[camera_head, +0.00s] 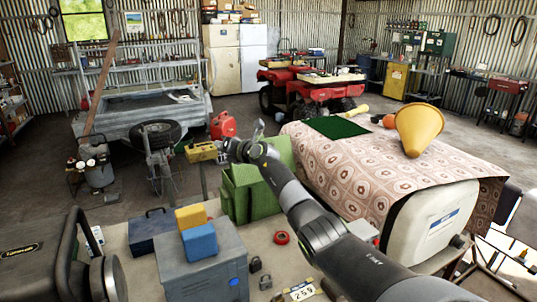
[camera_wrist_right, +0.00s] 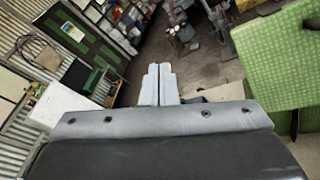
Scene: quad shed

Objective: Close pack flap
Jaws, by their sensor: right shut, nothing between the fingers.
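The green pack (camera_head: 240,190) stands on the workbench in the head view. A raised green panel, seemingly its flap (camera_head: 283,150), shows behind my arm. My right arm crosses in front of the pack and hides part of it. My right gripper (camera_head: 232,148) is above the pack's top, shut and empty. In the right wrist view the two fingers (camera_wrist_right: 157,84) lie together with nothing between them. A large green textured surface (camera_wrist_right: 275,55), probably the pack, is to their right, apart from them. My left gripper is not in view.
A grey box (camera_head: 205,265) with yellow and blue blocks is at the bench front. A red tape roll (camera_head: 281,238) and padlock (camera_head: 256,264) lie nearby. A patterned cloth (camera_head: 360,165) with a yellow funnel (camera_head: 418,128) is on the right, a white container (camera_head: 430,220) below it.

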